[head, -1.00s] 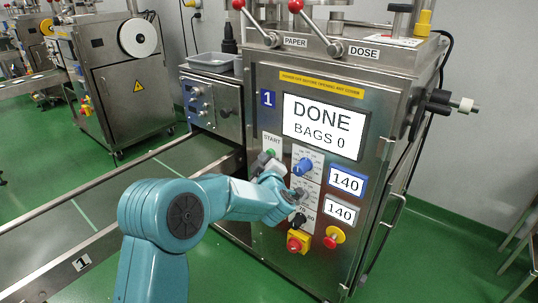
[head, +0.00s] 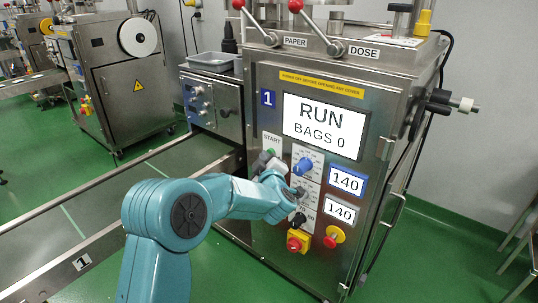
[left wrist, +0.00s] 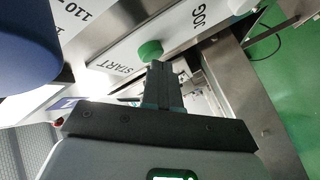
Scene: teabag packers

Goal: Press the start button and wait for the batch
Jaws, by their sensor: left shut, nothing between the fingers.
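The green start button (left wrist: 150,51) sits beside the word START in the left wrist view; it shows partly beside my gripper in the head view (head: 270,153). My left gripper (left wrist: 161,68) is shut and empty, its fingertips close to the button's edge. Whether they touch it, I cannot tell. In the head view my left gripper (head: 261,161) is at the START panel, partly hidden by my arm. The machine's screen (head: 323,127) reads RUN and BAGS 0. My right gripper is in neither view.
A blue knob (head: 302,167) is right of the button. Displays (head: 346,180) reading 140 are further right. A red stop button (head: 294,244) on yellow and another red knob (head: 331,241) are below. A conveyor belt (head: 120,200) runs out left.

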